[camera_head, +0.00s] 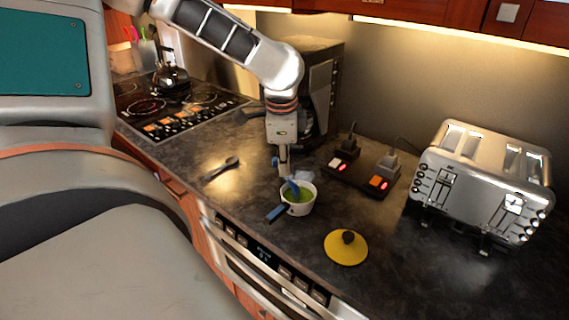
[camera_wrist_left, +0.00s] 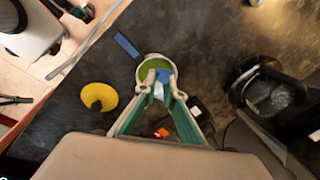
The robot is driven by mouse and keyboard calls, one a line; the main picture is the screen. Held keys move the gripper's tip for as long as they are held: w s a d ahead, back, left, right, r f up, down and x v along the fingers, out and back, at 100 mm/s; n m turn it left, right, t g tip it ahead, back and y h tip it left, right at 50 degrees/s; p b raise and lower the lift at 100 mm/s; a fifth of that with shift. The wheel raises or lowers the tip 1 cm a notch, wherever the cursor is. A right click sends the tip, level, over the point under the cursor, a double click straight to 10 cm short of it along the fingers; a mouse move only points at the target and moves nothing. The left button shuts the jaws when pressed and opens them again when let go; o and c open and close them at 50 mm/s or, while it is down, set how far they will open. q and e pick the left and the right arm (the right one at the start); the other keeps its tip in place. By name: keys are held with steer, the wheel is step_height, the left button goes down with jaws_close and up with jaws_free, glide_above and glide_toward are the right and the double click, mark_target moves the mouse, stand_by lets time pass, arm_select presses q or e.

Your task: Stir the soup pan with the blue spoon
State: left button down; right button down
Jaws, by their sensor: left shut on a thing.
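A small white pan (camera_head: 300,208) of green soup stands on the dark counter, its blue handle pointing to the front left. My left gripper (camera_head: 287,176) is over the pan, shut on the blue spoon (camera_head: 292,187). The spoon reaches down to the soup; its tip is hidden. In the left wrist view the pan (camera_wrist_left: 146,62) shows beyond the fingertips (camera_wrist_left: 161,84), with blue of the spoon between and beside them. My right gripper is in neither view.
A yellow lid (camera_head: 340,254) with a dark knob lies to the right of the pan. A dark spoon (camera_head: 221,168) lies to the left. A power strip (camera_head: 362,178) with lit switches and a large steel toaster (camera_head: 478,185) stand at the right. A stove (camera_head: 180,113) with a kettle (camera_head: 170,78) is at the back left.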

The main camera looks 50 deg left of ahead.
arm_select(q)
steer(key=shift+r, duration=0.1)
steer(key=shift+r, duration=4.4)
